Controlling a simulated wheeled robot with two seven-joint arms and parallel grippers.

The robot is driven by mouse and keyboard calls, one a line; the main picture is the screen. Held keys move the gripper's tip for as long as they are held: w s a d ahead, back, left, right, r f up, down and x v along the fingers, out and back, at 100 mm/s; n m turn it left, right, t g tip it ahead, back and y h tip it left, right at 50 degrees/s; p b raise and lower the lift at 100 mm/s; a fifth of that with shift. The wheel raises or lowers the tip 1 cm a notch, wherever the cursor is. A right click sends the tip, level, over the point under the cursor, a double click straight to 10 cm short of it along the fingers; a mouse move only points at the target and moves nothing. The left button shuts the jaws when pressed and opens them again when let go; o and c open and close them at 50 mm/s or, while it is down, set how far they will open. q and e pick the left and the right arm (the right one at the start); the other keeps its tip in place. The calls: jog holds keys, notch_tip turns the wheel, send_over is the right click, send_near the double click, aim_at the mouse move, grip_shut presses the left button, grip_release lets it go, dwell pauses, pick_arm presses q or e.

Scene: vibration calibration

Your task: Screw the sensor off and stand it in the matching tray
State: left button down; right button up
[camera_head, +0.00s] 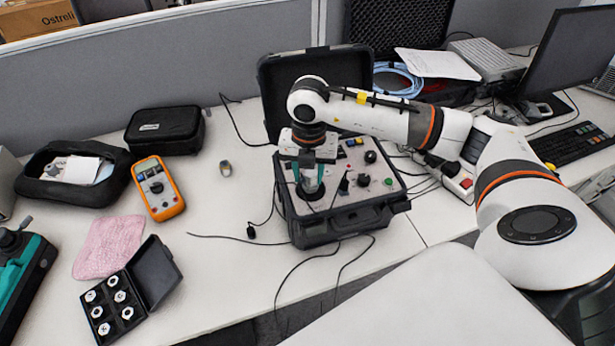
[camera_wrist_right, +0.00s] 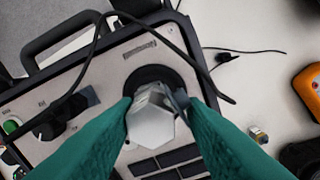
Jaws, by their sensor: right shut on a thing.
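My right gripper (camera_head: 311,184) reaches down over the open black calibrator case (camera_head: 345,222). Its teal fingers are shut on the silver hexagonal sensor (camera_wrist_right: 152,118), seen end-on in the right wrist view. Behind the sensor is the round black mount (camera_wrist_right: 165,76) on the case's panel; I cannot tell whether the sensor is still seated on it. In the head view the fingers hide most of the sensor. A small open black tray (camera_head: 112,306) with several silver hexagonal pieces lies at the front left.
An orange multimeter (camera_head: 158,189), pink cloth (camera_head: 109,246) and black pouch (camera_head: 165,130) lie on the left. A black and teal object (camera_head: 22,272) is at the left edge. Thin black cables (camera_head: 235,239) cross the table. The desk between tray and case is mostly clear.

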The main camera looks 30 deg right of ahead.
jog(key=shift+s+d+f+n+b, duration=0.15)
jog(key=shift+n+b, duration=0.25)
jog(key=shift+n, duration=0.4)
jog(key=shift+s+d+r+n+b, duration=0.1)
jog(key=shift+n+b, duration=0.25)
jog(key=shift+n, duration=0.45)
jog(key=shift+n, duration=0.5)
jog(key=shift+c, duration=0.5)
jog(key=shift+s+n+b, duration=0.1)
jog(key=shift+n+b, duration=0.7)
jog(key=shift+n, duration=0.4)
jog(key=shift+d+n+b, duration=0.15)
jog(key=shift+n+b, duration=0.9)
jog(key=shift+n, duration=0.85)
jog(key=shift+c, duration=0.2)
grip_shut()
jog(key=shift+s+f+n+b, duration=0.15)
jog(key=shift+n+b, duration=0.55)
jog(key=shift+n, duration=0.65)
jog(key=shift+w+f+n+b, duration=0.1)
jog(key=shift+n+b, duration=0.6)
jog(key=shift+n, duration=0.65)
jog(key=shift+n+b, duration=0.95)
jog(key=shift+n, duration=0.95)
jog(key=shift+n+b, duration=0.7)
jog(key=shift+n, duration=0.9)
